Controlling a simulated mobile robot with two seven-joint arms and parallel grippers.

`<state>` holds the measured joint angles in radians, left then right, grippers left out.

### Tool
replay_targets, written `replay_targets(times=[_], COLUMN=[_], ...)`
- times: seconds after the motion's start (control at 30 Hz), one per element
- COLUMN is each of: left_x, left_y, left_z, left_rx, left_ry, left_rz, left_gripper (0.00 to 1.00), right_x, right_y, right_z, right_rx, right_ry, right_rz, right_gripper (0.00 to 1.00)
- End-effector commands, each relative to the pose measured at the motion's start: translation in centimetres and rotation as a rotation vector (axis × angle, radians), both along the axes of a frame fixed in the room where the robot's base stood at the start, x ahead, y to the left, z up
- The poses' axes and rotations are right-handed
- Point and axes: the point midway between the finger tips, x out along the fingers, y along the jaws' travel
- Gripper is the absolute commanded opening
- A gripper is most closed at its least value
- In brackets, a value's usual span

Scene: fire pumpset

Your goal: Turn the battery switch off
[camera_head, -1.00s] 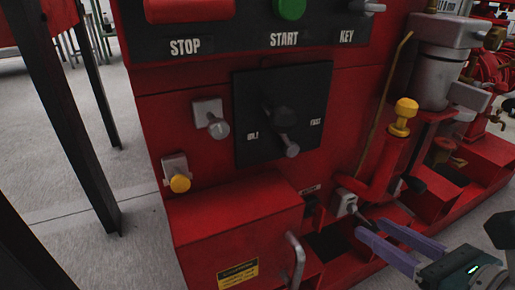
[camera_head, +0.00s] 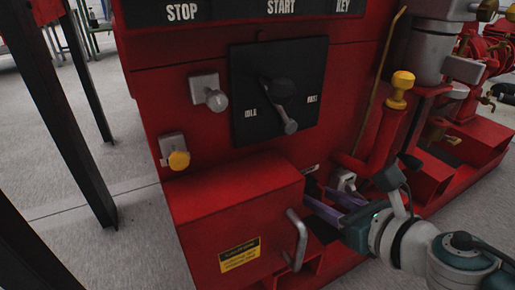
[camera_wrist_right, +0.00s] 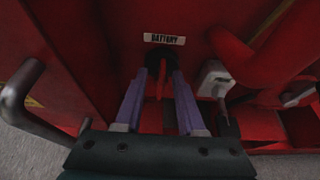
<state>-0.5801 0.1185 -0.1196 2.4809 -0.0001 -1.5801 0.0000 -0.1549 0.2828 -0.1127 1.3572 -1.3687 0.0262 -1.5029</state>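The battery switch (camera_wrist_right: 161,82) shows in the right wrist view as a red handle on a dark round mount. It sits just below the white BATTERY label (camera_wrist_right: 165,39) on the red panel. My right gripper (camera_wrist_right: 159,76) has its two purple fingers apart, one on each side of the red handle. A gap seems to show on each side of the handle; contact cannot be told. In the head view my right gripper (camera_head: 318,198) reaches in from the right, and its fingers hide the switch. My left gripper is not in view.
A red box with a metal handle (camera_head: 297,240) stands just left of the right gripper. A grey lever switch (camera_wrist_right: 213,78) is close to its right. A yellow-capped red pipe (camera_head: 401,85) rises behind. The IDLE selector panel (camera_head: 279,95) is above.

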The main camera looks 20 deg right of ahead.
Motion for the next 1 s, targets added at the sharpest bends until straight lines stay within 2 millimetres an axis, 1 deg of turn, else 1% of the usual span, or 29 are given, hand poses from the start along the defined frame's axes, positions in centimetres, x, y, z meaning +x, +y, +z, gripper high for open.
replay_targets(times=[0.13, 0.47, 1.0], left_x=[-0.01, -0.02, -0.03], left_y=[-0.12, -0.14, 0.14], left_z=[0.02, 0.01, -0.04], left_rx=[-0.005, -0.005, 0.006], left_ry=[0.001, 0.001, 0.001], left_rz=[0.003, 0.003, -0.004], left_gripper=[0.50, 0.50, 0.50], right_x=[-0.02, -0.04, -0.04], right_y=[0.01, 0.00, -0.01], right_z=[0.02, 0.03, 0.03], right_rx=[0.000, 0.001, 0.003], right_ry=[0.000, 0.000, 0.000], right_rz=[0.000, 0.000, 0.000], right_gripper=[0.38, 0.01, 0.00])
